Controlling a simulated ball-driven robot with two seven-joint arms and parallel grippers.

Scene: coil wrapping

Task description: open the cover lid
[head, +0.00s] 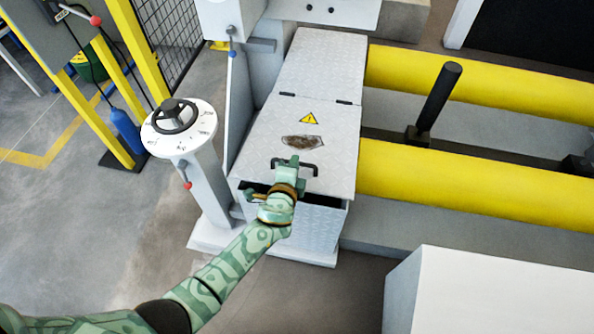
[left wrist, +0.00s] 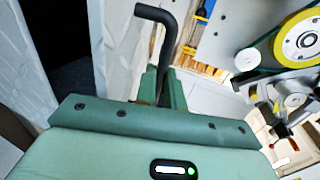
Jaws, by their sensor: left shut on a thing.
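The cover lid (head: 330,150) is a grey metal plate with a warning triangle and a worn brown patch. It is hinged at its far edge to another grey plate. Its near edge stands slightly above the box (head: 318,222), with a dark gap between them. A black bar handle (head: 309,166) sits near the lid's front edge. My left gripper (head: 289,168) is shut on this handle. In the left wrist view, the black handle (left wrist: 162,22) rises from between the green fingers (left wrist: 162,86). My right gripper is not in view.
A white pedestal with a black handwheel (head: 174,115) stands left of the box. Thick yellow pipes (head: 450,185) run off to the right, with an upright black bar (head: 438,97) between them. A white block (head: 480,290) is at the lower right.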

